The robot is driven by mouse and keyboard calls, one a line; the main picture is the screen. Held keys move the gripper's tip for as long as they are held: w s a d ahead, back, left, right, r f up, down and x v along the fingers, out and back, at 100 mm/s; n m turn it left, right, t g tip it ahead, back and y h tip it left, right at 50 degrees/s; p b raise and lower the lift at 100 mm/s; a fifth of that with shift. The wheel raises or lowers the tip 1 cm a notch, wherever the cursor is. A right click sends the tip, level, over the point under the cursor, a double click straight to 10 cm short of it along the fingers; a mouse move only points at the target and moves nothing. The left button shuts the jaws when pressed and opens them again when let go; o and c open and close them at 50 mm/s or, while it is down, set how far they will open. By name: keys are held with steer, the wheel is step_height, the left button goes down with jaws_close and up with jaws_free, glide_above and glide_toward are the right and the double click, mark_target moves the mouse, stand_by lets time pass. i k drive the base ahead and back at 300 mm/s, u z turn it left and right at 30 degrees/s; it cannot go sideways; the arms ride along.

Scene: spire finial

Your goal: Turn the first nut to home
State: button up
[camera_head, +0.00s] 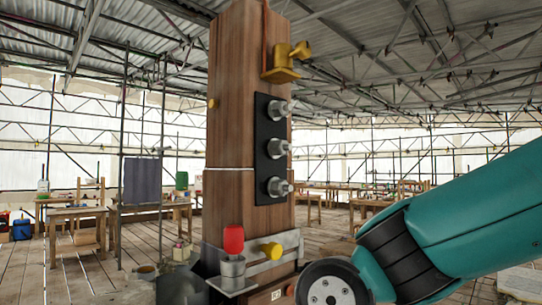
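A tall wooden post (236,120) stands in the middle of the view. A black plate (261,126) is fixed to its right-hand face. Three silver nuts on studs sit on the plate one above another: a top nut (279,109), a middle nut (277,149) and a bottom nut (278,187). I cannot tell which is the first nut, nor how far each is turned. My teal arm comes in from the lower right, below and right of the plate. My gripper is not in view, and nothing visible touches the nuts.
A yellow bracket (284,64) is on the post above the plate. Low on the post, a metal shelf (232,284) bears a red-topped tool (233,240), with a yellow knob (271,250) beside it. Workbenches (78,215) stand behind. The air right of the nuts is clear.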

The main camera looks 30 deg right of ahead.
mark_target(274, 186)
steer(key=k, duration=0.5)
steer(key=u, duration=1.65)
steer(key=i, duration=0.65)
steer(key=z, duration=3.4)
